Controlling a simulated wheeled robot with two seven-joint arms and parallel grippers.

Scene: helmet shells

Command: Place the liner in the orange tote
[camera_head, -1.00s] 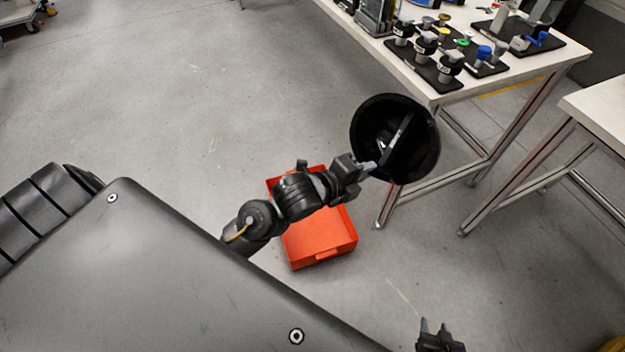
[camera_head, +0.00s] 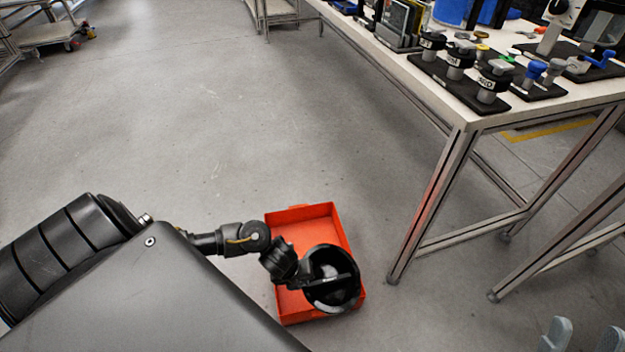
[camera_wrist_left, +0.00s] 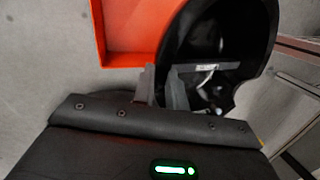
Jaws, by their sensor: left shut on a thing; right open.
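The liner (camera_head: 345,265) is a black round bowl-like shell. It is over the near right part of the orange tote (camera_head: 300,214) in the head view; whether it touches the tote I cannot tell. My left gripper (camera_head: 308,281) is shut on the liner. In the left wrist view the left fingers (camera_wrist_left: 165,88) are at the edge of the black liner (camera_wrist_left: 262,25), with the orange tote (camera_wrist_left: 97,30) beyond at the upper left. My right gripper (camera_head: 583,338) shows only its grey fingertips at the bottom right, open and empty.
A workbench (camera_head: 466,112) with several fixtures stands at the upper right, its metal leg (camera_head: 425,215) right of the tote. A second metal frame (camera_head: 560,232) is at the right edge. The grey floor left of the tote is clear.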

